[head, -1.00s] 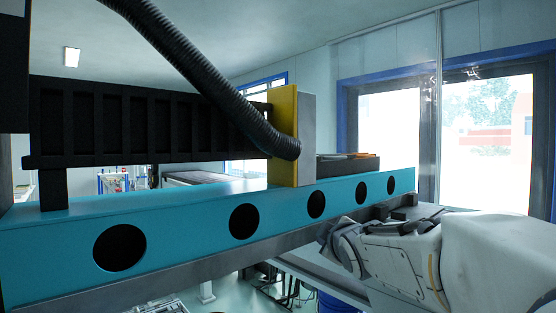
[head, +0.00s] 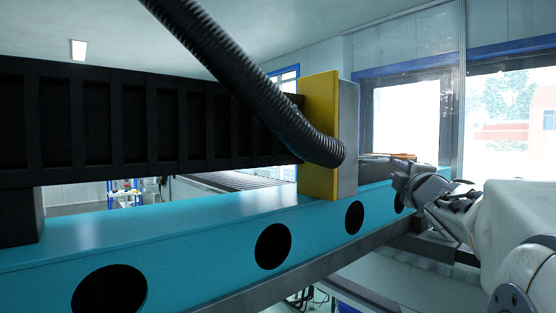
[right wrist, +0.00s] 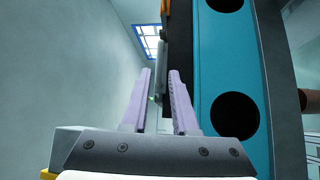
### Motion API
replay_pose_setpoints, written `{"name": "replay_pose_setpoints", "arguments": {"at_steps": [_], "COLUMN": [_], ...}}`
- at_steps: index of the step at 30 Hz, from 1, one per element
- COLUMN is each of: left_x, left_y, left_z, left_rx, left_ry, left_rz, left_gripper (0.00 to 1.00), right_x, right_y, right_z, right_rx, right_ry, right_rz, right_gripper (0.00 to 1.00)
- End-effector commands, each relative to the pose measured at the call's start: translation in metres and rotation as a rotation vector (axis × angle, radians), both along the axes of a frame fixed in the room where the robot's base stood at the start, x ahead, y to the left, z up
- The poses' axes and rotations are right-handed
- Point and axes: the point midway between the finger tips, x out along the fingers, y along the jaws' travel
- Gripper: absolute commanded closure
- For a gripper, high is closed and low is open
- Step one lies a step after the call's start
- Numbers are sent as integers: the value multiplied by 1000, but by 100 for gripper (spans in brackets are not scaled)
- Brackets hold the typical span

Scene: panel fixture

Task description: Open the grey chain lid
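A grey plate (head: 348,135) stands upright against a yellow panel (head: 318,135) at the end of the black cable chain housing (head: 110,120) in the head view. I cannot tell for sure whether this plate is the grey chain lid. My right gripper (head: 408,182) is at the far right end of the teal beam (head: 200,225), right of the plate and apart from it. In the right wrist view its two lilac fingers (right wrist: 158,100) are apart. A narrow light-grey piece (right wrist: 158,70) shows beyond and between them; I see no contact. My left gripper is not in view.
A black ribbed hose (head: 240,75) hangs across the housing and curves down in front of the yellow panel. The teal beam has round holes along its side and fills the right of the wrist view. A pale wall (right wrist: 70,80) is at the left there.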

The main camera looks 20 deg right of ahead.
Motion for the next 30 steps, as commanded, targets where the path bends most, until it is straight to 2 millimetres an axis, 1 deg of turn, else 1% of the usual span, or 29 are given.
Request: {"name": "replay_pose_setpoints", "arguments": {"at_steps": [2,5,8,12,18,21,24,30], "left_x": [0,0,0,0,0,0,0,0], "left_y": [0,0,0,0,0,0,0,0], "left_z": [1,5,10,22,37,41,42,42], "left_rx": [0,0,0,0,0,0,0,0], "left_ry": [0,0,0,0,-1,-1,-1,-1], "left_rz": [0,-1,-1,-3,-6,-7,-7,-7], "left_gripper": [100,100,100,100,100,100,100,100], "right_x": [3,15,33,61,90,99,103,104], "right_y": [0,1,0,-7,-19,-23,-26,-28], "right_z": [2,3,5,10,14,15,14,14], "right_rx": [-1,0,1,1,1,0,-1,-2], "right_ry": [-1,0,2,2,2,0,0,-1], "right_rz": [3,10,17,23,22,21,19,18], "right_gripper": [73,73,73,73,73,73,73,73]}}
